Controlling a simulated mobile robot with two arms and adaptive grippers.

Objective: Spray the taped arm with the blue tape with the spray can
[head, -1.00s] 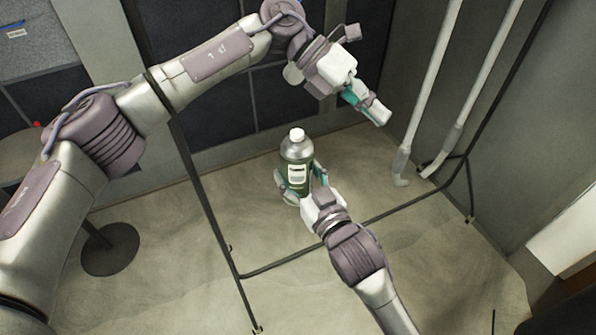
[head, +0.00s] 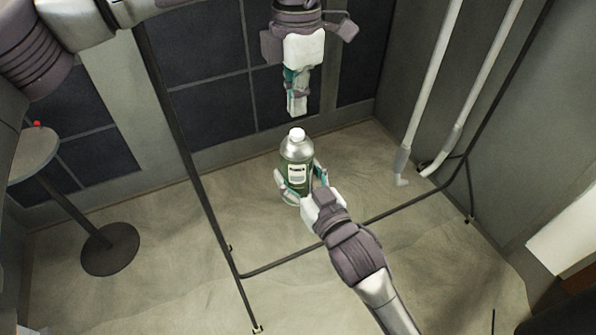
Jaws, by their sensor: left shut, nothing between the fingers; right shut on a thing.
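The spray can (head: 297,152), green and silver with a white cap, stands upright in the grasp of my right gripper (head: 298,181). Its fingers are shut around the can's lower sides. My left gripper (head: 297,106) is shut and empty, pointing down just above the white cap with a small gap in the picture. Two long pale arms (head: 426,92) (head: 484,88) with grey lower ends hang at the right. I cannot make out blue tape on either one.
A black metal frame (head: 355,228) runs around the middle, with a post (head: 190,165) left of the can. A round stand (head: 110,250) with a small table top (head: 33,155) is at the left. A dark panelled wall (head: 215,95) lies behind. The floor in front is mostly clear.

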